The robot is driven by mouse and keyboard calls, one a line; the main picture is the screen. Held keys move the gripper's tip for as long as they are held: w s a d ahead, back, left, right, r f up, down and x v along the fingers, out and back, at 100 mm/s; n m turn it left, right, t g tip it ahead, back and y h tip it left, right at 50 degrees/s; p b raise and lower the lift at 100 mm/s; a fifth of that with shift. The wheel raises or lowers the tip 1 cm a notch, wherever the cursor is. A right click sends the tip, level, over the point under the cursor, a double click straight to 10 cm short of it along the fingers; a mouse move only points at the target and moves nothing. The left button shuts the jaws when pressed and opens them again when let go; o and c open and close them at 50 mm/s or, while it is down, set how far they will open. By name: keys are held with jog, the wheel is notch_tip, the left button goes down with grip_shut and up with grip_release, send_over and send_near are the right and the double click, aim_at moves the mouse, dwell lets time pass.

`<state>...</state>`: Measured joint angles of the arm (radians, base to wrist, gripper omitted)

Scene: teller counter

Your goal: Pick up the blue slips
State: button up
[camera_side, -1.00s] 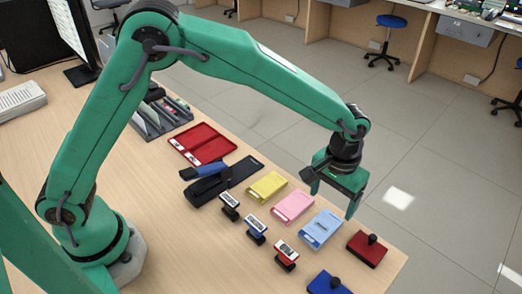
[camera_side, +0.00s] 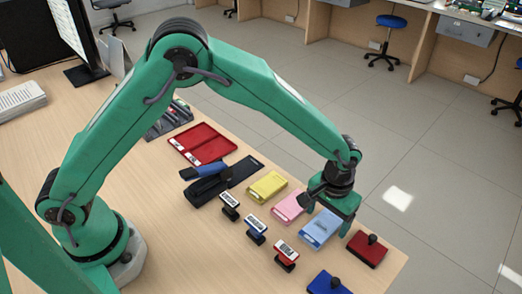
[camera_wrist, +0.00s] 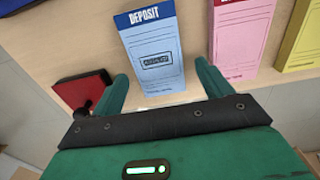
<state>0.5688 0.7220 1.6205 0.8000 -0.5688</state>
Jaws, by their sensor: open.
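The blue slips (camera_side: 320,228) are a pad on the wooden counter, between the pink slips (camera_side: 289,207) and a red stamp pad with a black knob (camera_side: 368,249). In the wrist view the blue slips (camera_wrist: 152,48) show a "DEPOSIT" heading and a stamped box. My gripper (camera_side: 328,217) is just above the blue slips and partly covers them in the side view. In the wrist view my gripper (camera_wrist: 163,80) is open, its fingers to either side of the pad's near end, with nothing held. I cannot tell whether the fingertips touch the counter.
Yellow slips (camera_side: 267,187) lie beyond the pink ones. Black (camera_side: 229,206), blue (camera_side: 256,228) and red (camera_side: 287,255) stamps stand in a row in front. A blue stamp pad (camera_side: 328,284) is near the counter's front edge.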

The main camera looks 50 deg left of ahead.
jog(key=shift+f, duration=0.3)
jog(key=c, duration=1.1)
jog(key=shift+r, duration=0.1)
